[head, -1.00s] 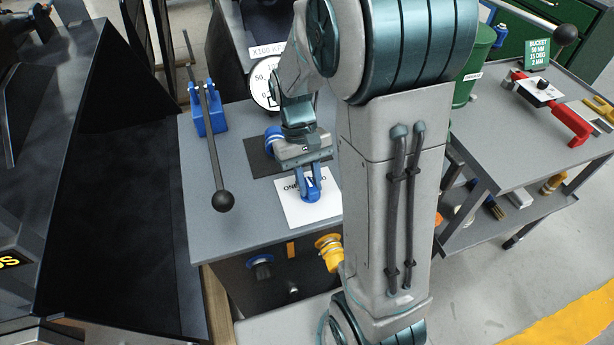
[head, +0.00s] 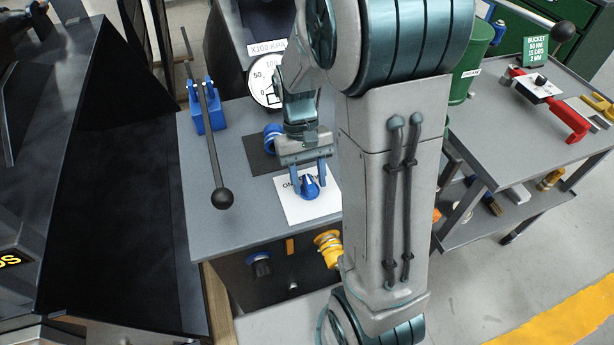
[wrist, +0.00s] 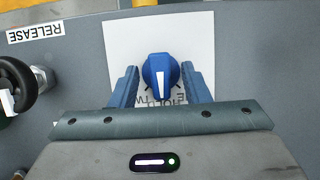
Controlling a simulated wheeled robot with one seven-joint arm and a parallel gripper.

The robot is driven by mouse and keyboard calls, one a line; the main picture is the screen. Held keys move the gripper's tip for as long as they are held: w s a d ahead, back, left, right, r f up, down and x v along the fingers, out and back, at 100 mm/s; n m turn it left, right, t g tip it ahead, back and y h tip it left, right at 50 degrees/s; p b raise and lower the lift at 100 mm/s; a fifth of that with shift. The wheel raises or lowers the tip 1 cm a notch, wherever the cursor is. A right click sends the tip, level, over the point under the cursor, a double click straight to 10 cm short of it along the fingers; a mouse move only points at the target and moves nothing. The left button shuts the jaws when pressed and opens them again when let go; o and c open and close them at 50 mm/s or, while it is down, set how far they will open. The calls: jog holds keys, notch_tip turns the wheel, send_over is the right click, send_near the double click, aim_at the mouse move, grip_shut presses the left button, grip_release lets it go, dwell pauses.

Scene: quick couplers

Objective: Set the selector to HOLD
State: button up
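The selector is a blue round knob (head: 310,187) with a white pointer line, standing on a white label plate (head: 318,209) on the grey bench top. In the wrist view the knob (wrist: 160,76) sits between my fingers, its white line running toward the bottom of the picture. My gripper (wrist: 160,88) is open, with blue fingers on either side of the knob and a visible gap on both sides.
A lever with a black ball end (head: 223,198) stands left of the plate. A pressure gauge (head: 266,88) is behind. Yellow (head: 328,248) and blue (head: 259,262) couplers are on the bench front. A RELEASE label (wrist: 35,32) shows in the wrist view.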

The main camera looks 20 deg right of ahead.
jog(key=p+v, duration=0.1)
jog(key=v, duration=1.3)
jog(key=shift+p, duration=0.35)
jog(key=shift+f, duration=0.1)
notch_tip(320, 180, up, 4)
jog(key=t+p, duration=0.3)
send_over(308, 183)
jog(key=s+t+p, duration=0.3)
jog(key=s+t, duration=0.1)
jog(key=s, duration=0.2)
jog(key=shift+s+a+r, duration=0.2)
jog(key=shift+s+r, duration=0.05)
jog(key=shift+s, duration=0.15)
